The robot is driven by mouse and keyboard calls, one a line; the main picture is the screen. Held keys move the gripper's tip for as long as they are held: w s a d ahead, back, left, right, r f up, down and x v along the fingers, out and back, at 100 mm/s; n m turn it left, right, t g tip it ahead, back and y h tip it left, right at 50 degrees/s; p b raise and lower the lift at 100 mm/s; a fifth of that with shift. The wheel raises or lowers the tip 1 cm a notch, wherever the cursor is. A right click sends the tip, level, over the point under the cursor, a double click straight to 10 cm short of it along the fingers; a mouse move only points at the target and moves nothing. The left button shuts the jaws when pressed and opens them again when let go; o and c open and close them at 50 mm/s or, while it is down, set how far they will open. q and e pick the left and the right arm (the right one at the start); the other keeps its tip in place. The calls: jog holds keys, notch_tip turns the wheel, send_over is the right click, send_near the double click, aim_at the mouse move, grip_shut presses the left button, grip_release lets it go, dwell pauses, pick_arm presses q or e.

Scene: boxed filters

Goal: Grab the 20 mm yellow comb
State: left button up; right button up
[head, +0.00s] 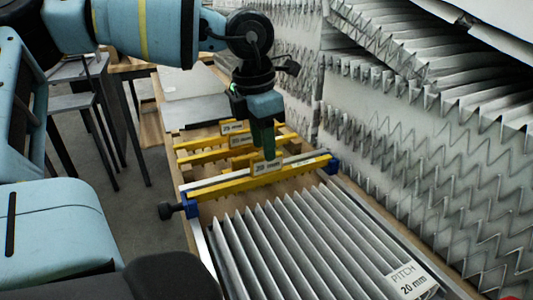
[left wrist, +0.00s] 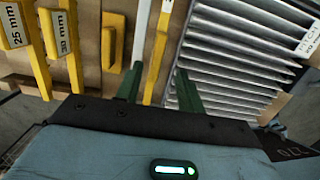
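A yellow comb bar (head: 235,186) lies across the near part of the bench, beside a pale bar, with blue end blocks. Its small white tag (head: 267,167) seems to read 20 mm, but is hard to make out. My left gripper (head: 264,150) points down just above this tag. In the left wrist view its green fingers (left wrist: 160,88) are apart, with the yellow bar (left wrist: 154,68) running between them. I see no clear contact, and part of the bar there is hidden by the gripper. My right gripper is not in view.
Yellow combs tagged 25 mm (left wrist: 14,26) and 30 mm (left wrist: 60,34) lie farther back, with an untagged-looking yellow block (left wrist: 112,44) nearer. A pleated filter (head: 295,240) marked PITCH 20 mm (head: 411,281) fills the front. Tall pleated filters (head: 430,150) line the right side.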

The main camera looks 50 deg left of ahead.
aim_at(267, 169)
pick_arm(q)
jog(key=f, duration=0.2)
jog(key=w+f, duration=0.1)
jog(key=f, duration=0.1)
jog(key=shift+a+f, duration=0.1)
jog(key=shift+f, duration=0.1)
grip_shut()
